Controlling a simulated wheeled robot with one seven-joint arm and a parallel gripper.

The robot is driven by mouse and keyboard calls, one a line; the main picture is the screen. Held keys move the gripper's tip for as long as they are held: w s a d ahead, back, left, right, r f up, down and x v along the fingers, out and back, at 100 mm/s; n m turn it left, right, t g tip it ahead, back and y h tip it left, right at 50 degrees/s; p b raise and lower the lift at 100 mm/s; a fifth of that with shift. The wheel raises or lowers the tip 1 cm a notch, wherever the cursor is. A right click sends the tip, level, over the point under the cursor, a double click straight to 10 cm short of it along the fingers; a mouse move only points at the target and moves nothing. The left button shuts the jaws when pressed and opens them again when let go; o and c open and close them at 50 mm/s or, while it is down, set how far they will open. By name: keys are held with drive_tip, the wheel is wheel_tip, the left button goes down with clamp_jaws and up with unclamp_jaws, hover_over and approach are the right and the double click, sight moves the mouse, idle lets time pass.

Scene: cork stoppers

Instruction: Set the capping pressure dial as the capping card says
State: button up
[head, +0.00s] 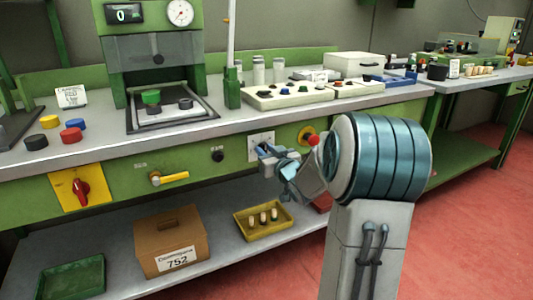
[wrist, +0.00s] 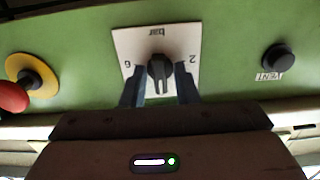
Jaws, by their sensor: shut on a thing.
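The capping pressure dial is a black knob (wrist: 160,67) on a white plate (wrist: 126,42) in the green front panel. In the wrist view the plate appears upside down, with "bar", a 6 at left and a 2 at right. The knob's grip stands roughly upright there; its exact setting is unclear. My gripper (wrist: 161,84) has one finger on each side of the knob and is shut on it. In the head view my gripper (head: 266,153) is at the plate (head: 260,139) and covers the knob. The capping card (head: 72,96) stands on the bench at left, its text too small to read.
A red button on a yellow ring (wrist: 27,80) and a black button (wrist: 277,58) flank the plate. A yellow lever (head: 172,178) and red switch (head: 81,190) are further left. Below are a yellow tray (head: 240,226) and a cardboard box (head: 165,228).

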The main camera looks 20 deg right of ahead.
drive_tip(key=o, duration=0.7)
drive_tip(key=shift+s+d+p, duration=0.2)
drive_tip(key=shift+s+p, duration=1.5)
drive_tip(key=shift+s, duration=5.2)
